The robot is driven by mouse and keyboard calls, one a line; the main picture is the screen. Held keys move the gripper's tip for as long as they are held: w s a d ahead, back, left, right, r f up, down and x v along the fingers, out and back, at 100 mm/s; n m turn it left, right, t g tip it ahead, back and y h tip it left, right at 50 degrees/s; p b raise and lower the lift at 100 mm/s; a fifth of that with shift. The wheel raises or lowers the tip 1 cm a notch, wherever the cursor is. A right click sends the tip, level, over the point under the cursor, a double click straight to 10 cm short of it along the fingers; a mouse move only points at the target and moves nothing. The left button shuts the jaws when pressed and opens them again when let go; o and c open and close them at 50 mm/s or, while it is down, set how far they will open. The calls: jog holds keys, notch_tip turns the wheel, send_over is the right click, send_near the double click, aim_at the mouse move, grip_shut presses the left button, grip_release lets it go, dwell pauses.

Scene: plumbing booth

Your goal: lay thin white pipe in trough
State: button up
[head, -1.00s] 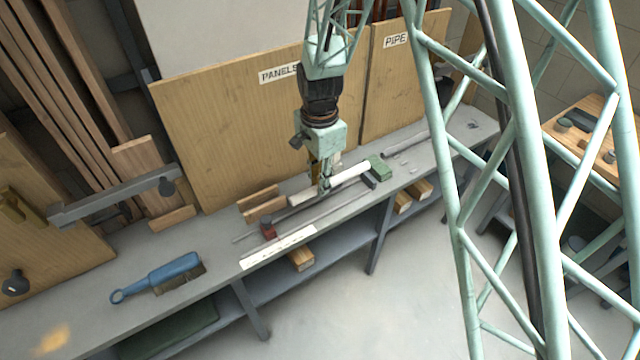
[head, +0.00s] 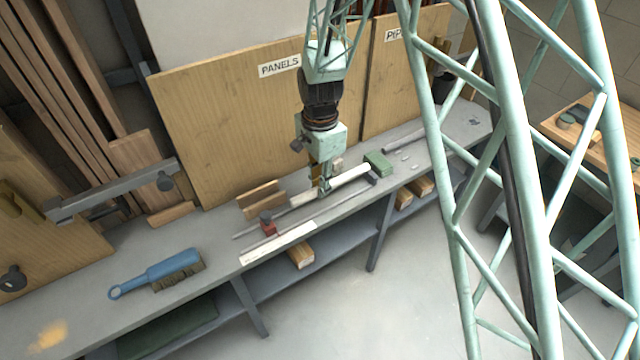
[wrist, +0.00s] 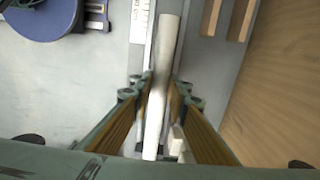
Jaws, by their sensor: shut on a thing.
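The thin white pipe (head: 348,176) is in my gripper (head: 322,190), lying along the length of the bench in the head view. In the wrist view the pipe (wrist: 167,50) runs up the picture between the two fingers (wrist: 158,92), which are shut on it. The likely trough is a pair of parallel wooden strips (head: 262,207) with a gap between them, left of my gripper in the head view. In the wrist view the strips (wrist: 211,15) are at the top right, to the right of the pipe. The pipe is outside the gap. Its height above the bench is unclear.
A bar clamp with a red jaw (head: 268,228) and a white ruler (head: 278,243) lie on the front of the bench (head: 225,262). A green block (head: 378,163) is near the pipe's right end. A blue brush (head: 160,273) lies left. A wooden panel (head: 230,130) stands behind.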

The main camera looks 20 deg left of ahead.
aim_at(320, 204)
jog(key=shift+f+b, duration=1.3)
jog(key=shift+f, duration=1.35)
jog(key=shift+f, duration=0.1)
jog(key=o, duration=1)
jog(key=shift+c, duration=0.2)
jog(key=shift+r, duration=6.05)
